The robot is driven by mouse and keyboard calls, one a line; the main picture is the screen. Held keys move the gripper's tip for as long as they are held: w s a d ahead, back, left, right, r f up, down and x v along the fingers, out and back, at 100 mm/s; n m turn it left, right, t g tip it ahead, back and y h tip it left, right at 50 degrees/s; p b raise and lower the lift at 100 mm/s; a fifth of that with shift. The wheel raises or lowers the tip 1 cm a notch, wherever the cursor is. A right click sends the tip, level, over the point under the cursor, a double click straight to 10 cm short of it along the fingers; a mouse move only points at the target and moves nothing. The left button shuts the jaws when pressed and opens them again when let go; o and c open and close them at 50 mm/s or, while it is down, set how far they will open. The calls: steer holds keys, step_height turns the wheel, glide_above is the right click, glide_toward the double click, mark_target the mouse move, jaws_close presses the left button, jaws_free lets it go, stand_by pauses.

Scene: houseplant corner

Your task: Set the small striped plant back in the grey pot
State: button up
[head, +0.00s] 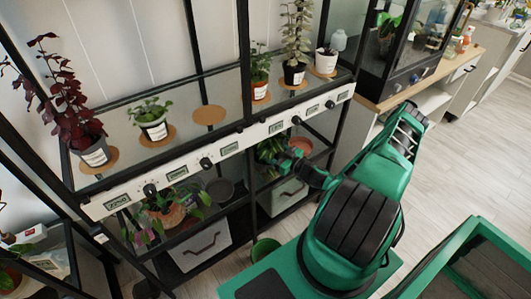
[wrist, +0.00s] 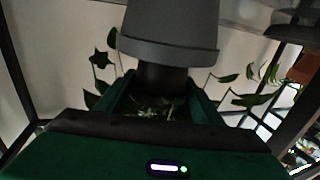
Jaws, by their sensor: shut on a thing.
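In the wrist view, my gripper (wrist: 162,98) is shut on a small dark pot (wrist: 162,78). Pale-streaked leaves (wrist: 155,108) of the small striped plant show between the fingers. The grey pot (wrist: 170,40) lies just beyond, its wide rim towards the dark pot. The dark pot's far end is hidden at that rim; I cannot tell whether it is inside or only in line with it. In the head view, my gripper (head: 292,162) is at the lower shelf, by green foliage (head: 270,149). A dark grey pot (head: 220,189) stands left of it on that shelf.
Trailing leaves (wrist: 233,100) surround the grip in the wrist view. A leafy plant in a terracotta pot (head: 171,214) is left on the lower shelf. Black posts (head: 246,110) and the labelled upper-shelf edge (head: 228,150) frame the space. A green bucket (head: 264,249) stands below.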

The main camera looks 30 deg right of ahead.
mark_target(272, 155)
steer(key=shift+f, duration=1.2)
steer(key=shift+f, duration=0.3)
steer(key=o, duration=1.2)
steer(key=shift+c, duration=0.2)
